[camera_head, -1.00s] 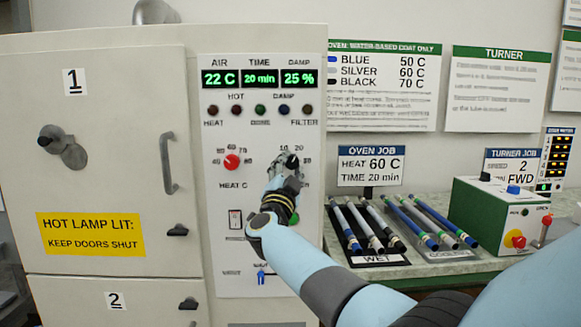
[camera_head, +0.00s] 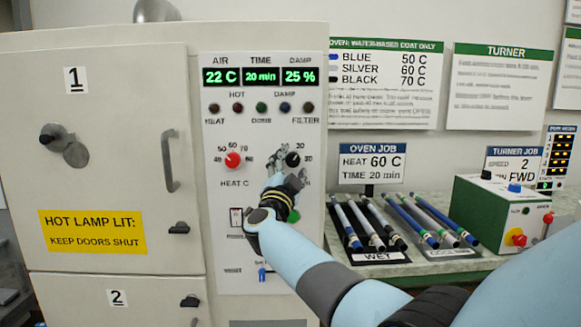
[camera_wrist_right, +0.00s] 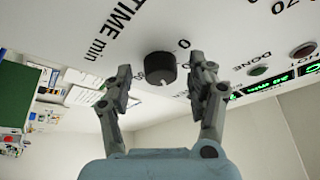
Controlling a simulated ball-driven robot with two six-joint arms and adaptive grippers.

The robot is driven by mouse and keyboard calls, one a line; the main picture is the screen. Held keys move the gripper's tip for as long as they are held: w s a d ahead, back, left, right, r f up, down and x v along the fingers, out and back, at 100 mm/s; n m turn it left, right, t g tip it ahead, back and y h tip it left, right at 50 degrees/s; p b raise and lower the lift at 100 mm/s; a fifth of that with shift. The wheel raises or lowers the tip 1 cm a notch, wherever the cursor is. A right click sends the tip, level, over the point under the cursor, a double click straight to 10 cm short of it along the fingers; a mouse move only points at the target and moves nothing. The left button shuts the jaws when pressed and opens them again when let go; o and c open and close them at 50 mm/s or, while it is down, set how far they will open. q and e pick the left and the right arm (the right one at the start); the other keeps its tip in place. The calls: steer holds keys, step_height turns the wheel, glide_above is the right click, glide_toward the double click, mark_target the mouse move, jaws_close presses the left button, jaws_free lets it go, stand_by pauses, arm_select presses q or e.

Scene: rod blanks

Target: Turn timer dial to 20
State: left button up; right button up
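The green TIME display (camera_head: 261,76) above reads 20 min. My right gripper (camera_head: 277,160) is just left of the dial in the head view and overlaps its left edge. In the right wrist view the dial (camera_wrist_right: 160,68) shows whole, and my open fingers (camera_wrist_right: 161,84) stand apart on either side, with no finger seen touching it. My left gripper is not in view.
A red HEAT C dial (camera_head: 232,160) is left of my right gripper. A green button (camera_head: 294,215) is partly behind my arm. Wet rods lie on a black rack (camera_head: 352,240) on the counter, right of the oven. A green turner box (camera_head: 490,215) stands beyond.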

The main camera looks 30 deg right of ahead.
steer(key=v, duration=1.2)
steer(key=shift+a, duration=0.1)
